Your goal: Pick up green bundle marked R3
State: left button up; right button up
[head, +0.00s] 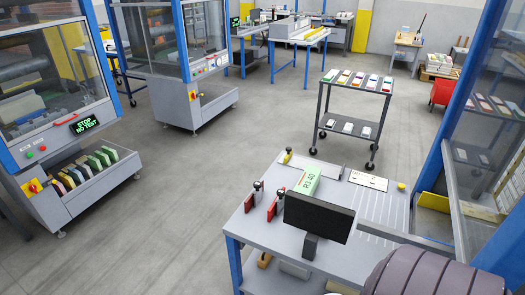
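A light green bundle (308,182) stands on the grey worktable (250,228). Its front face carries dark lettering that seems to read "R3.40". The lower front of the bundle is partly hidden by a black screen (319,218) on a short stand. Two red clamp-like parts with black knobs stand just left of the bundle, the nearer one (276,206) close to it. Neither of my grippers shows in the head view.
A dark wheeled cart (351,134) with several small bundles stands beyond the table. Machines stand at left, one holding a row of bundles (85,172). A blue-framed glass machine (487,120) borders the right. The floor (185,185) left of the table is clear.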

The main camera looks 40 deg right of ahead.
aim_at(310, 179)
jog(key=i+j, duration=0.1)
jog(key=i, duration=0.55)
jog(key=i+z, duration=0.15)
jog(key=i, duration=0.5)
jog(key=i+z, duration=0.3)
jog(key=z, duration=0.2)
jog(key=i+j+z, duration=0.2)
jog(key=z, duration=0.25)
jog(key=i+j+z, duration=0.2)
jog(key=z, duration=0.3)
jog(key=i+j+z, duration=0.25)
jog(key=z, duration=0.2)
jog(key=j, duration=0.1)
